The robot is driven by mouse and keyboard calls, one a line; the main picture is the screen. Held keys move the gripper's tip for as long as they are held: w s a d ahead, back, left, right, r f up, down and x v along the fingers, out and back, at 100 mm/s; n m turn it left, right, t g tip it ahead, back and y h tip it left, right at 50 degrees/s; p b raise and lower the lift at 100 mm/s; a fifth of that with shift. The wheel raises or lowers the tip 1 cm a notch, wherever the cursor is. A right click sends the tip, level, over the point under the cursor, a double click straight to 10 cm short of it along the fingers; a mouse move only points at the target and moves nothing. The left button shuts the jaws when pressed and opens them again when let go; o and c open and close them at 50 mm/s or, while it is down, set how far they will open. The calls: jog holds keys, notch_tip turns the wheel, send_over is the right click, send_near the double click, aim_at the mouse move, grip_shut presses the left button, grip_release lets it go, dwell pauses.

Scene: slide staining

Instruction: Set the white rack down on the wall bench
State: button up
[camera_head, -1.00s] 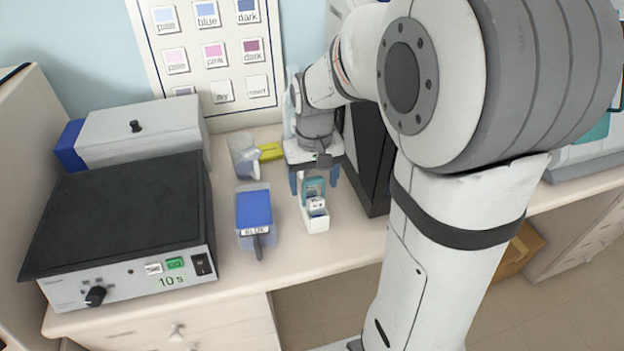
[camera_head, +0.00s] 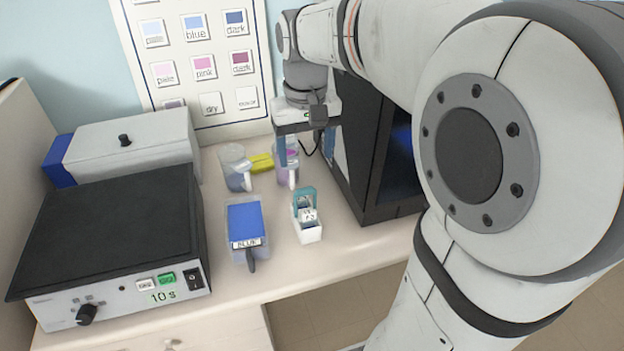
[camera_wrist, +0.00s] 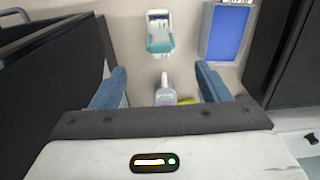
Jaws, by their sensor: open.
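The white rack (camera_head: 308,234) stands upright on the pale wall bench (camera_head: 310,264), just right of the blue-lidded tray. It has a teal handle and holds something small and white with dark marks. My gripper (camera_head: 306,152) is open and empty, raised above and behind the rack, apart from it.
The blue-lidded tray (camera_head: 248,222) is close on the rack's left. A dark box (camera_head: 375,160) stands on its right. Behind are a clear jug (camera_head: 236,168), a yellow item (camera_head: 261,162) and a pinkish container (camera_head: 287,176). A black-topped heater (camera_head: 105,230) fills the left.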

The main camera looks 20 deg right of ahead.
jog(key=s+f+t, duration=0.1)
jog(key=s+f, duration=0.2)
jog(key=s, duration=0.3)
jog(key=s+f+t, duration=0.1)
jog(key=s+f, duration=0.2)
jog(key=s, duration=0.4)
jog(key=shift+f+t, duration=0.4)
jog(key=shift+s, duration=0.1)
